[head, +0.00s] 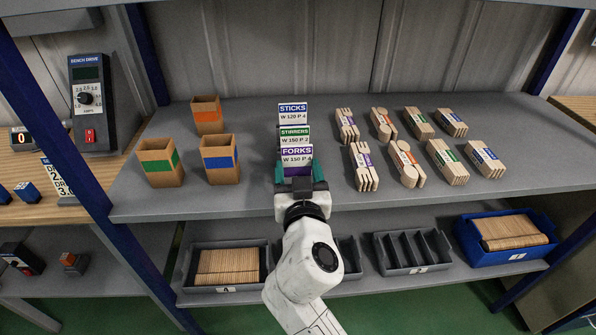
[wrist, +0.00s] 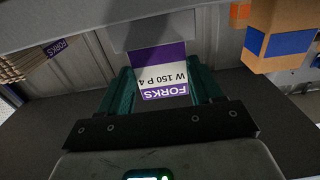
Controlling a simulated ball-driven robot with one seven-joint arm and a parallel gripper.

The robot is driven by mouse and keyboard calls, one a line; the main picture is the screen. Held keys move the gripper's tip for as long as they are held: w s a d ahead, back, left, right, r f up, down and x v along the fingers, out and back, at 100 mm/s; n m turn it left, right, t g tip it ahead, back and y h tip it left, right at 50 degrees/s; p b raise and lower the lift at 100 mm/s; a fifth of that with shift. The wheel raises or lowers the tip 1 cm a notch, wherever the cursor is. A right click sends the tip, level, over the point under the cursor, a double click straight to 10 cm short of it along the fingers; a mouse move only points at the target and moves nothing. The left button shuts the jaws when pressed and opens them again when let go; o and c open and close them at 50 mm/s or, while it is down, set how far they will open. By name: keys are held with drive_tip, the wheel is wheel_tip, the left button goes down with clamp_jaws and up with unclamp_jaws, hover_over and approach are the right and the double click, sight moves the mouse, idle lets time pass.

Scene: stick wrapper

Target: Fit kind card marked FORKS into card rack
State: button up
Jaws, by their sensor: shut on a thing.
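The FORKS card (head: 297,154), white with a purple band, is in my gripper (head: 301,180) over the middle of the upper shelf. In the wrist view the card (wrist: 164,80) appears upside down between the green fingers of my gripper (wrist: 163,92), reading W 150 P 4. The fingers are shut on it. Beyond it stand the STIRRERS card (head: 294,133) with a green band and the STICKS card (head: 293,112) with a blue band. I cannot make out the card rack clearly; the cards and my gripper cover that spot.
Cardboard boxes with orange (head: 207,116), green (head: 160,163) and blue (head: 220,160) bands stand left. Several banded bundles, including a purple-banded one (head: 363,167), lie right. Below are a tray of sticks (head: 227,289), a divided tray (head: 412,270) and a blue bin (head: 508,262).

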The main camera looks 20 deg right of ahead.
drive_tip(key=shift+f+b, duration=0.85)
drive_tip(key=shift+b, duration=0.1)
drive_tip(key=o, duration=1.2)
drive_tip(key=b+v, duration=0.1)
drive_tip(key=v, duration=0.9)
drive_tip(key=shift+s, duration=0.4)
drive_tip(key=s+d+f+g+p, duration=0.5)
drive_tip(key=s+d+f+g, duration=0.5)
drive_tip(key=d+f, duration=0.3)
drive_tip(key=s+a+f+n+g+y+p, duration=0.1)
drive_tip(key=s+f+g+y, duration=0.4)
drive_tip(key=s, duration=1)
drive_tip(key=shift+s+f+n+g+p, duration=0.2)
drive_tip(key=shift+f+n+g+p, duration=0.5)
drive_tip(key=shift+n, duration=0.4)
